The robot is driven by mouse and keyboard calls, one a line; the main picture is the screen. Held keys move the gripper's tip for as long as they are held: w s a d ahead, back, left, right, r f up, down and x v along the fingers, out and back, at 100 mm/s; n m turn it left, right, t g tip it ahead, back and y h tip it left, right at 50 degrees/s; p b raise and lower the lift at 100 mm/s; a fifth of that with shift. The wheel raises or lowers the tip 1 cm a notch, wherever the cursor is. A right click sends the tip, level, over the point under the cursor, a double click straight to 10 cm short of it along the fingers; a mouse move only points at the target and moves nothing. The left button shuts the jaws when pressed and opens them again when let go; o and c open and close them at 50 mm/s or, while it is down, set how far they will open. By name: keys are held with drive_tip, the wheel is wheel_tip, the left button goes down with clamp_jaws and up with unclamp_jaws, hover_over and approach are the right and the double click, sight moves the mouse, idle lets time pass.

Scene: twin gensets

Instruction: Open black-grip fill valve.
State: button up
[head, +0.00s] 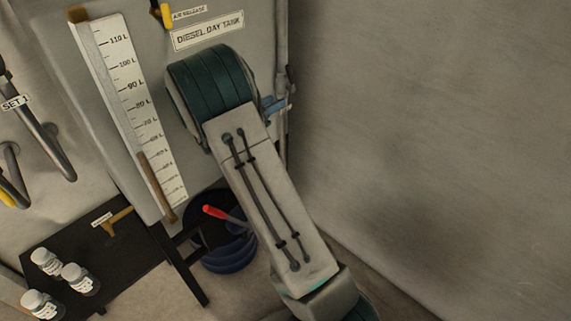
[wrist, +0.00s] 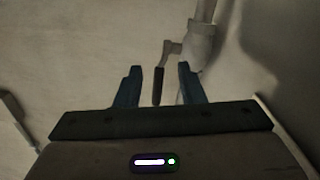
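The fill valve's black grip (wrist: 158,88) shows in the wrist view as a dark lever hanging down from a short grey arm on a vertical pipe (wrist: 201,42). My gripper (wrist: 158,71) is open, with one blue finger on each side of the grip in the picture. I cannot tell whether the grip lies fully between the fingers in depth; no contact is visible. In the head view, my arm covers most of my gripper; part of its blue fingers (head: 277,106) shows beside the pipe (head: 282,50) at the tank's right edge.
The diesel day tank (head: 216,12) has a level scale (head: 130,95) and a yellow-handled air release (head: 162,13). Below are a dark table (head: 135,255) with white-lidded jars (head: 80,277) and a dark blue bucket (head: 228,255) with a red-handled tool. A bare wall (head: 430,130) stands right.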

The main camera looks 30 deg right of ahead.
drive_tip(key=b+v, duration=0.2)
drive_tip(key=v, duration=0.7)
drive_tip(key=s+d+n+g+y+p, duration=0.1)
drive_tip(key=s+n+g+y, duration=0.4)
drive_tip(key=s, duration=1.5)
drive_tip(key=shift+d+g+y, duration=0.65)
drive_tip(key=shift+g+y, duration=0.05)
drive_tip(key=shift+y, duration=1.6)
drive_tip(key=shift+s+r, duration=0.1)
drive_tip(key=shift+r, duration=0.05)
